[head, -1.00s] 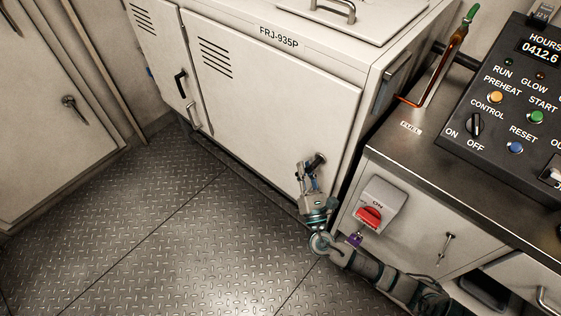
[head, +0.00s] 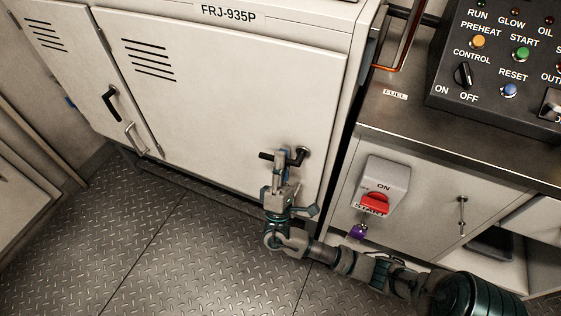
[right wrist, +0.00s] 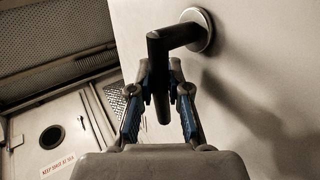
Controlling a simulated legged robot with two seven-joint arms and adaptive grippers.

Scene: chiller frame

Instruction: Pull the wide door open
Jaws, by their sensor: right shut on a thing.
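The wide door (head: 225,95) is the broad pale panel with vent slots on the cabinet marked FRJ-935P. It looks closed or nearly closed in its frame. Its dark lever handle (head: 268,156) sits low near the right edge, on a round metal rosette (right wrist: 199,30). My right gripper (head: 285,160) is shut on the handle. In the right wrist view the gripper (right wrist: 160,82) has its two blue-padded fingers on either side of the handle's dark bar (right wrist: 158,62). My left gripper is not in view.
A narrower door (head: 58,70) with a black handle (head: 110,102) is to the left. A bench with a control panel (head: 500,60) and a red switch (head: 375,202) stands close on the right. The tread-plate floor (head: 170,245) in front of the cabinet is clear.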

